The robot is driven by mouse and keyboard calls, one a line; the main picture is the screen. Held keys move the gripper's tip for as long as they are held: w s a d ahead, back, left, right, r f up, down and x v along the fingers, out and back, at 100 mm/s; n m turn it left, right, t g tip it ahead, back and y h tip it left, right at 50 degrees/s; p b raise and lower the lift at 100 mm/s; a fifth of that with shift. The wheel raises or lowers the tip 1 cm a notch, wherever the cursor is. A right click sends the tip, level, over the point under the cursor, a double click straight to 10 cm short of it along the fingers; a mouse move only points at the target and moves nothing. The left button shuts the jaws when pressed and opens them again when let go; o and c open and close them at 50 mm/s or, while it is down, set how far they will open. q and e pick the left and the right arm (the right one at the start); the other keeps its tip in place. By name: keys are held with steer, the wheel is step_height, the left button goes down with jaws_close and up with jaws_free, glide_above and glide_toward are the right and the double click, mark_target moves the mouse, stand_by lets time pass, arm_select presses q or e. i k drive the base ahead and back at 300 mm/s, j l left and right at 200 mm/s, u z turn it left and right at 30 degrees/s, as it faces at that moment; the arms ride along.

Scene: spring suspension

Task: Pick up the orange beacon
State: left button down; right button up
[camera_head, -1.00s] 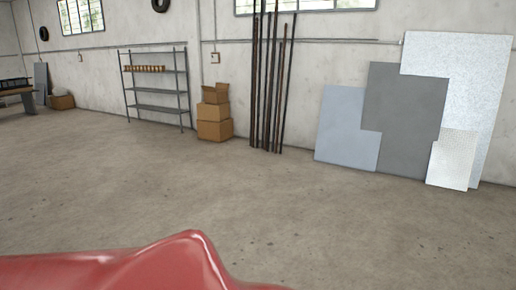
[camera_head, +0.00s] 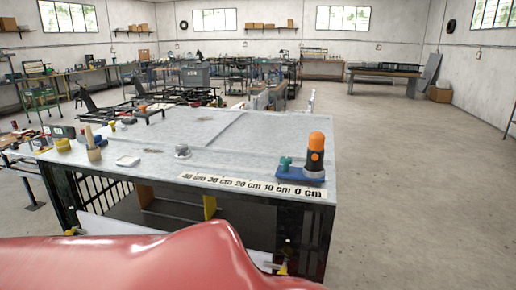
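An orange beacon (camera_head: 316,151) with a dark lower body stands upright at the right front corner of a grey metal workbench (camera_head: 232,148). It is at or on a blue item with a teal part (camera_head: 288,170); I cannot tell whether they are joined. A ruler strip marked 40 cm to 0 cm (camera_head: 250,186) runs along the bench's front edge, just in front of the beacon. Neither of my grippers is in view.
A wooden-handled brush (camera_head: 93,146), a yellow item (camera_head: 62,145) and small parts lie on the bench's left side. More benches and shelves stand behind. Open concrete floor (camera_head: 420,190) lies to the right. My red body fills the bottom left.

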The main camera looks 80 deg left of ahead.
mark_target(317, 140)
steer(key=u, duration=2.2)
